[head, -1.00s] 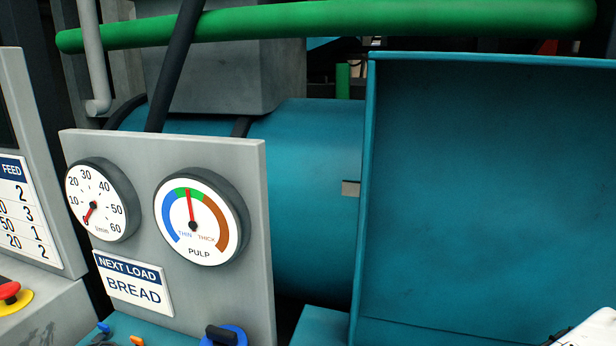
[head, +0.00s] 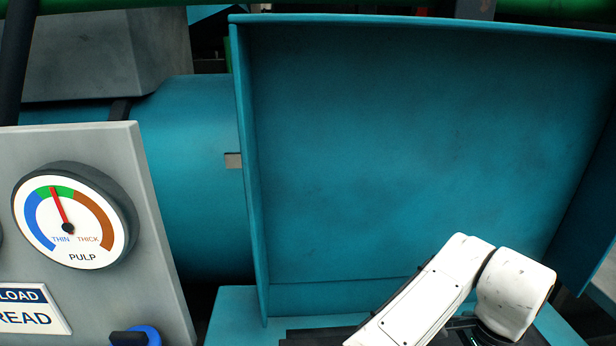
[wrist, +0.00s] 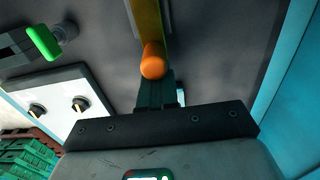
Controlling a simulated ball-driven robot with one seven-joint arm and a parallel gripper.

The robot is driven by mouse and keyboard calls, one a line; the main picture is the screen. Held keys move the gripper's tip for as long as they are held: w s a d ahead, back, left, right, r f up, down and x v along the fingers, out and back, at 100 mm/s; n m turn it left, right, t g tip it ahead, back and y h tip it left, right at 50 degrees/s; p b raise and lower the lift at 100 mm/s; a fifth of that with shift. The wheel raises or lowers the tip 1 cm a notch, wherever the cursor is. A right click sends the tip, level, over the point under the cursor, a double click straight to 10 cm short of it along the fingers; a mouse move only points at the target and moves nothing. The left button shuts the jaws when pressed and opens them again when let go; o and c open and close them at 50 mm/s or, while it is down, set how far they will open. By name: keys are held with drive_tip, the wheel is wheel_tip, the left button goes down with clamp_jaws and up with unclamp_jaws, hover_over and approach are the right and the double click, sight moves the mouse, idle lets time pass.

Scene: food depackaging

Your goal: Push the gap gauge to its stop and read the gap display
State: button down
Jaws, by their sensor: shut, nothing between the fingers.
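In the wrist view, my gripper (wrist: 155,82) is shut and empty, its dark fingers pointing up the picture. An orange rounded knob (wrist: 152,62) on a yellow bar (wrist: 148,22) lies right at the fingertips. I cannot tell whether they touch. The bar runs up out of the picture along a grey surface. Whether this is the gap gauge is not clear. I cannot make out a gap display in either view. In the head view my white arm shows at the lower right, and its gripper is out of view.
A large teal hopper (head: 400,150) fills the head view. A grey panel (head: 150,230) with a pulp dial (head: 70,220) stands left. The wrist view shows a green handle (wrist: 44,42), a white panel (wrist: 62,88) with two black knobs, and green crates (wrist: 30,158).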

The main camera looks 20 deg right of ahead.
drive_tip(key=shift+w+a, duration=0.2)
drive_tip(key=shift+a, duration=0.3)
drive_tip(key=shift+w+a, duration=0.15)
drive_tip(key=shift+a, duration=0.35)
idle(0.5)
drive_tip(key=shift+d, duration=0.15)
drive_tip(key=shift+s+d+p, duration=0.25)
drive_tip(key=shift+d+p, duration=0.05)
drive_tip(key=shift+d, duration=0.45)
drive_tip(key=shift+s+d+p, duration=0.25)
drive_tip(key=shift+d, duration=0.45)
drive_tip(key=shift+s+d+p, duration=0.25)
drive_tip(key=shift+d+p, duration=0.05)
drive_tip(key=shift+d, duration=0.45)
drive_tip(key=shift+r, duration=0.1)
drive_tip(key=shift+s+d+r+p, duration=0.1)
drive_tip(key=shift+d+r+p, duration=0.1)
drive_tip(key=shift+r+p, duration=0.25)
drive_tip(key=shift+s+d+r+p, duration=0.1)
drive_tip(key=shift+d+r+p, duration=0.1)
drive_tip(key=shift+r+p, duration=0.25)
drive_tip(key=shift+w+a+r+p, duration=0.1)
drive_tip(key=shift+a+r+p, duration=0.05)
drive_tip(key=shift+r+p, duration=1.05)
drive_tip(key=shift+w+a+r+p, duration=0.1)
drive_tip(key=shift+a+r+p, duration=0.05)
drive_tip(key=shift+r+p, duration=1)
drive_tip(key=shift+r, duration=0.15)
